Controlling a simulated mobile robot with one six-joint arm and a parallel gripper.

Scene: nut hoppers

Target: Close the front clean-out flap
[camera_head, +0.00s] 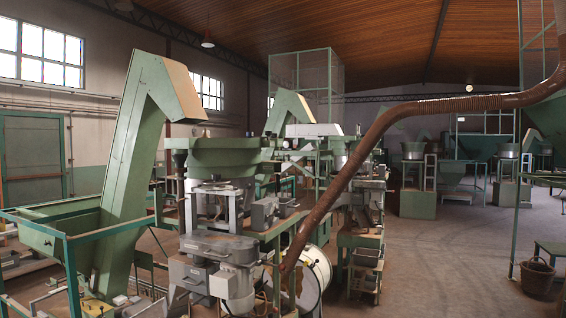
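No clean-out flap can be clearly picked out in the head view, so I cannot tell whether it is open or shut. A green open-topped hopper (62,232) stands at the lower left, at the foot of a tall inclined green conveyor housing (128,160). A round green bowl hopper (222,158) sits on the machine right of it, above grey machine housings (218,246). My gripper is not in view.
A thick brown ribbed hose (362,150) runs from the upper right down across the machines. A white drum (312,278) stands low near its end. A dark bucket (537,276) stands at the right. The floor (445,265) between is mostly clear.

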